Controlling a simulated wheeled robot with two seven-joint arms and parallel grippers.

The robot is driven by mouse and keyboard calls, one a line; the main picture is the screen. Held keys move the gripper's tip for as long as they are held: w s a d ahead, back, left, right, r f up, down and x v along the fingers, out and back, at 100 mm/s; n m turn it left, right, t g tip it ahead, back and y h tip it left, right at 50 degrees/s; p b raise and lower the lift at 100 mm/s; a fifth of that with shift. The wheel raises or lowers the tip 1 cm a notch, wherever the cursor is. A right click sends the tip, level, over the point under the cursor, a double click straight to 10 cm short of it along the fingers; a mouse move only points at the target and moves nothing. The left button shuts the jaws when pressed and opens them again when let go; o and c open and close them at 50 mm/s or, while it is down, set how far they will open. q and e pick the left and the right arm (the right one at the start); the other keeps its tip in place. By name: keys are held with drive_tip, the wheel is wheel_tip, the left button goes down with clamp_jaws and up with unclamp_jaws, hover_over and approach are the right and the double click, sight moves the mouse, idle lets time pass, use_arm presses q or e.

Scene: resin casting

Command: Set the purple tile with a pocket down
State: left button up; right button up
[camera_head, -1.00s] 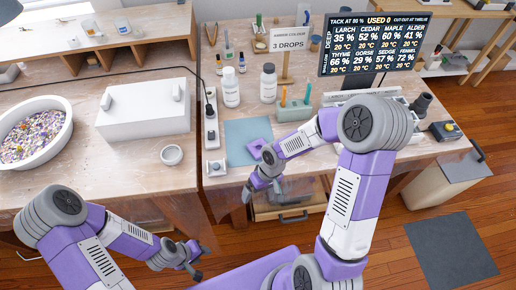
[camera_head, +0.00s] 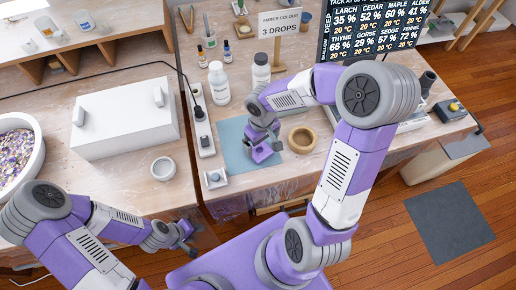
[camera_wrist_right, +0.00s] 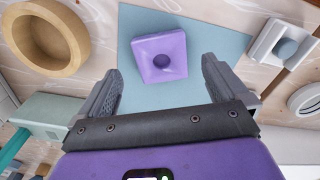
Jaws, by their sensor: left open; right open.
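The purple tile with a pocket (camera_wrist_right: 160,55) lies on the blue-grey mat (camera_wrist_right: 205,92) in the right wrist view, its round dark pocket facing up. In the head view the tile (camera_head: 262,154) shows partly under my right gripper (camera_head: 264,142), which hides some of it. My right gripper also shows in the right wrist view (camera_wrist_right: 160,85); its jaws are open and empty, with the tile just beyond the fingertips, apart from both fingers. My left gripper (camera_head: 190,245) is open and empty in front of the left table's edge.
A wooden bowl (camera_head: 302,139) stands right of the mat. A small white block with a grey knob (camera_head: 216,178) and a power strip (camera_head: 204,135) are on the left. White bottles (camera_head: 219,83) stand behind. A small white dish (camera_head: 163,168) sits on the left table.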

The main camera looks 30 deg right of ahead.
sight(261, 152)
wheel_tip(261, 152, down, 5)
drive_tip(key=shift+w+f+b, duration=0.1)
drive_tip(key=shift+b, duration=1.05)
drive_tip(key=shift+r, duration=0.2)
drive_tip(key=c, duration=1.2)
